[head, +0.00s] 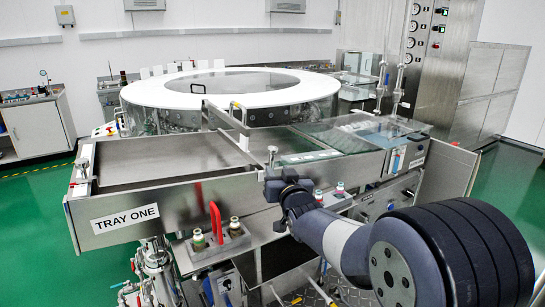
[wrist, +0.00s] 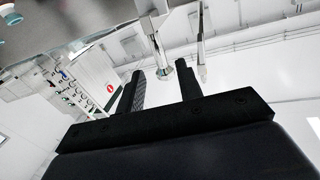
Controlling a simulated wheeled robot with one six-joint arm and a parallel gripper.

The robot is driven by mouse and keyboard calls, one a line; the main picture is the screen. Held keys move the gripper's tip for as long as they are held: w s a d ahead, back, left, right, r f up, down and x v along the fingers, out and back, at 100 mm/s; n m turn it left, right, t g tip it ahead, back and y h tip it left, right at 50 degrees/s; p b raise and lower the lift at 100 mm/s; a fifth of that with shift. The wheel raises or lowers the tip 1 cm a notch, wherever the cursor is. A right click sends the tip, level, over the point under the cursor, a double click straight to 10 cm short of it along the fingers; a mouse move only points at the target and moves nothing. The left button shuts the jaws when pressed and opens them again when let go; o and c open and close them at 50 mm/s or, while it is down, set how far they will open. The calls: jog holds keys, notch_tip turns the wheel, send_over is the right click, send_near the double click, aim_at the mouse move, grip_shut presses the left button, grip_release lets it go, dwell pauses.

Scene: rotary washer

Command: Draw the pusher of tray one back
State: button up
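Tray one (head: 180,205) is a long steel trough with a "TRAY ONE" label (head: 125,218) at its left front. A narrow steel crossbar (head: 226,119) spans its right part; I cannot tell for sure that it is the pusher. A small upright metal post with a knob (head: 272,152) stands at the tray's front edge. My gripper (head: 280,178) is just below this knob in the head view. In the wrist view my gripper (wrist: 161,88) has its two black fingers apart, and a metal post with a rounded end (wrist: 164,72) appears between them. Contact is not visible.
A red handle (head: 216,222) and small valves (head: 198,238) stand in front of the tray, left of my arm. A glass-covered section (head: 350,135) lies to the right. The round washer (head: 232,85) stands behind. Green floor (head: 30,215) is free at the left.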

aim_at(273, 161)
jog(key=p+x, duration=0.2)
jog(key=x, duration=0.5)
jog(key=shift+w+a, duration=0.1)
jog(key=shift+w, duration=0.25)
grip_shut()
